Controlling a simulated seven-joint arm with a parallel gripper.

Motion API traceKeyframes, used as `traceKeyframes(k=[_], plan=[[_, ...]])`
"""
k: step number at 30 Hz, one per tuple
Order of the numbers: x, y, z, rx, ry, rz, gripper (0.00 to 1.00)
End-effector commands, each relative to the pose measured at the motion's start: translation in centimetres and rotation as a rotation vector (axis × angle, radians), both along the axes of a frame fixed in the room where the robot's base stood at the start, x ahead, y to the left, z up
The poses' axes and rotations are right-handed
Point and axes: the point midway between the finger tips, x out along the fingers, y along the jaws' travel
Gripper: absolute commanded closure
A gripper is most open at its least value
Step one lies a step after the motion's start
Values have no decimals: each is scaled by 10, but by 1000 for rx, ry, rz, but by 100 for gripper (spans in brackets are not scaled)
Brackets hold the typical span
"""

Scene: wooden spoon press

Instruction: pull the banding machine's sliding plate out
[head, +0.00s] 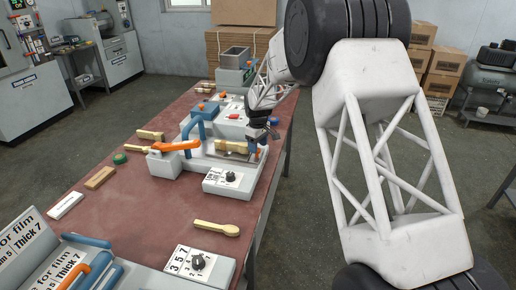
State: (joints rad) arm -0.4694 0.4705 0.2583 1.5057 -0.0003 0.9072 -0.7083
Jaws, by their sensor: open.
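The banding machine (165,168) stands mid-table, with a white body, a blue upright frame (200,122) and an orange lever (178,146). A pale plate-like part (215,157) shows at its right, and a tan wooden piece (231,146) lies there. I cannot clearly tell where the sliding plate's edges are. My gripper (262,137) is at the machine's right end, pointing down, close to a small blue and orange part (252,147). It is open. The fingertips are small and dark, and I cannot tell whether they touch that part.
A white dial box (231,182) sits in front of the machine. A wooden spoon (216,228), another dial box (198,264), wooden and white blocks (100,177) and a green button (120,158) are on the red table (150,215). More equipment (233,62) stands behind. The table's front middle has free room.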

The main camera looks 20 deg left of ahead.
Motion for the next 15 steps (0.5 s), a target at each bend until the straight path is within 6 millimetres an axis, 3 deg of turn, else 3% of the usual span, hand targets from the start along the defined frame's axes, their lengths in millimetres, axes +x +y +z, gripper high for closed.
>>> traceKeyframes(k=[9,15], plan=[[0,-1,41,0,0,0,41],[0,-1,57,0,-1,-1,41]])
